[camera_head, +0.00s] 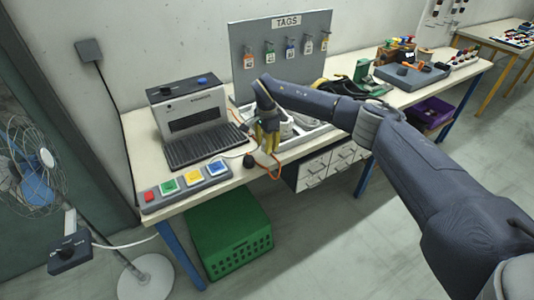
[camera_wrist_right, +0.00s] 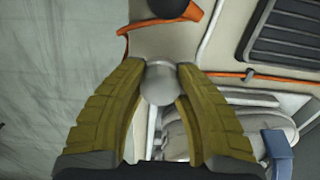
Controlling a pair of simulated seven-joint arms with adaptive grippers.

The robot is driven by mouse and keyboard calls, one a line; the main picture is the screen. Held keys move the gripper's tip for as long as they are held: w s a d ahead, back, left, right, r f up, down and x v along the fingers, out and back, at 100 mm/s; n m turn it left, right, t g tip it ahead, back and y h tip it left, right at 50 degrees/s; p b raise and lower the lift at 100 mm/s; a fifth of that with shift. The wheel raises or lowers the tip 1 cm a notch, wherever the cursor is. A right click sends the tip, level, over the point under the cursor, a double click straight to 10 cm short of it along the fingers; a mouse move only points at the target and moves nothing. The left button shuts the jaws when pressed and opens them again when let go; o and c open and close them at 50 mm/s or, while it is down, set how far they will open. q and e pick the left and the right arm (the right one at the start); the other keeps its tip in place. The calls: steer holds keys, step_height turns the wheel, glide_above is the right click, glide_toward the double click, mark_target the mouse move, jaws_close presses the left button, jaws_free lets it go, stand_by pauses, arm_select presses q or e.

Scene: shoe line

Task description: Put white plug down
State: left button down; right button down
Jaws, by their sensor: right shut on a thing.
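My right gripper (camera_head: 267,143) has yellow fingers and points down over the front edge of the workbench, right of the laptop-like machine. In the right wrist view my right gripper (camera_wrist_right: 160,88) is shut on a rounded, pale grey-white piece, which I take to be the white plug (camera_wrist_right: 160,84). Its lower part is hidden by the fingers. In the head view the fingers hide the plug. How far it is above the bench, or whether it touches, I cannot tell. My left gripper is not in view.
A dark round knob-like thing (camera_head: 249,161) stands at the bench edge beside the gripper. An orange cable (camera_head: 274,168) loops there. The machine (camera_head: 190,120), a coloured button panel (camera_head: 187,184) and a tags board (camera_head: 283,50) surround it. A green crate (camera_head: 230,235) is below.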

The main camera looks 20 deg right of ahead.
mark_target(267, 157)
steer(key=shift+f, duration=2)
steer(key=shift+f, duration=0.15)
steer(key=c, duration=1.1)
jaws_free()
steer(key=shift+o, duration=0.2)
step_height(267, 157, up, 12)
steer(key=shift+r, duration=0.1)
